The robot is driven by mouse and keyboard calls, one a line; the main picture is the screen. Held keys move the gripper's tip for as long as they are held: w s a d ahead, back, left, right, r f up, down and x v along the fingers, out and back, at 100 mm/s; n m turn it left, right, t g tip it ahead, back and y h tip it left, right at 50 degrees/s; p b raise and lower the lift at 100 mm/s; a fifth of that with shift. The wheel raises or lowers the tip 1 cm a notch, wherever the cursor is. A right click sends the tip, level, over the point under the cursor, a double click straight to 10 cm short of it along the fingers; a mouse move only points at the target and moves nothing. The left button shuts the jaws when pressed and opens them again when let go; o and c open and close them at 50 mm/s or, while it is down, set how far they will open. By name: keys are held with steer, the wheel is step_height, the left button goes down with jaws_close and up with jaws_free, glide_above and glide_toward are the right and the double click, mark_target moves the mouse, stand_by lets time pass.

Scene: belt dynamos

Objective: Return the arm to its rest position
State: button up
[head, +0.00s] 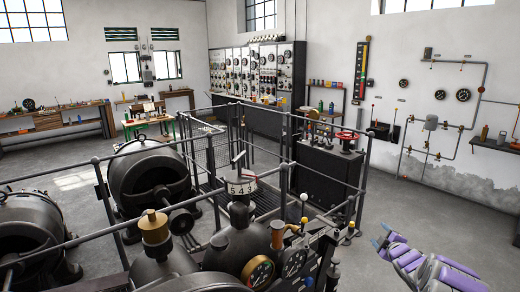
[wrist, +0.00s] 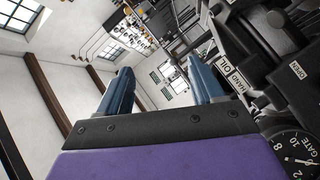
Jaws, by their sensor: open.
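My gripper (head: 382,238) shows at the lower right in the head view, on my purple and grey arm, beside the dark machine with gauges. In the wrist view its two blue fingers (wrist: 160,92) stand wide apart with nothing between them. The fingers point towards the far wall and windows. The gripper is apart from the machine's levers and touches nothing that I can see.
A gauge machine (head: 292,262) with levers stands left of my arm. Round dynamos (head: 148,180) stand at left. The floor (head: 420,215) right of the railing is clear.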

steer(key=s+a+r+m+g+h, duration=0.1)
steer(key=s+a+r+m+g, duration=0.25)
steer(key=s+a, duration=0.3)
steer(key=s+a+r+m+g+h, duration=0.2)
steer(key=s+a+r+m+g, duration=0.1)
steer(key=s+a+r, duration=0.3)
steer(key=s+a+m+g+y, duration=0.1)
steer(key=s+a, duration=0.6)
steer(key=s, duration=0.9)
steer(key=s+a+f+m+g+y, duration=0.1)
steer(key=s+a+m+g, duration=0.2)
steer(key=s, duration=1.3)
steer(key=s+a+m+g+y, duration=0.1)
steer(key=s+a+m+g, duration=0.1)
steer(key=s+a+g, duration=0.4)
steer(key=s+a+b, duration=0.1)
steer(key=s+a, duration=0.4)
steer(key=s, duration=0.4)
steer(key=shift+s+f+g, duration=0.2)
steer(key=shift+s+g, duration=0.15)
steer(key=shift+s, duration=0.05)
